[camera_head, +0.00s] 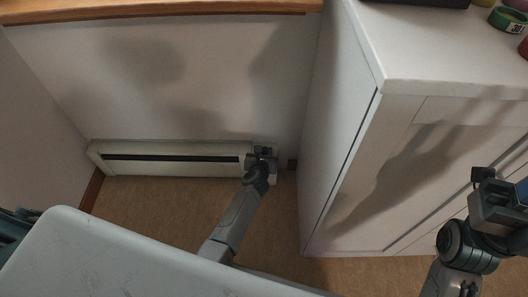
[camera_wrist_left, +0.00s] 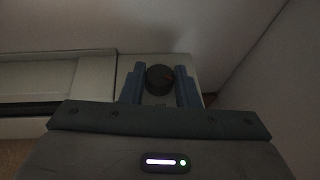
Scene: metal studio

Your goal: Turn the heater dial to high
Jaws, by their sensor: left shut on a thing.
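The heater (camera_head: 130,163) is a long, low, pale unit with a dark slot, against the wall near the floor. In the left wrist view its casing (camera_wrist_left: 110,68) runs to the left.
A white cabinet (camera_head: 345,150) stands just right of the heater, with a green roll (camera_head: 507,20) on top. A wooden ledge (camera_head: 150,10) runs above the heater. A pale marbled surface (camera_head: 90,260) fills the lower left. Brown floor (camera_head: 270,225) is open between.

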